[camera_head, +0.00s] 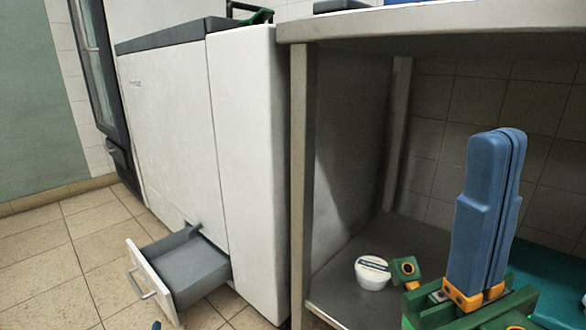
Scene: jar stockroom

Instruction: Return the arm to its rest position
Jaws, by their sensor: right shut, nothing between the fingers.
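My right gripper (507,140) stands upright at the right of the view, its two long blue fingers closed together with nothing between them. Its green and orange body is at the bottom right, in front of the lower shelf of the metal table. A small blue tip at the bottom edge, left of centre, looks like part of my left gripper (156,325); too little shows to tell its state.
A metal table (430,22) has a lower shelf (345,285) holding a white tub (372,272) with a dark label. Left of it stands a white cabinet (165,120) with a low drawer (185,268) pulled out. Tiled floor (60,270) is clear at the left.

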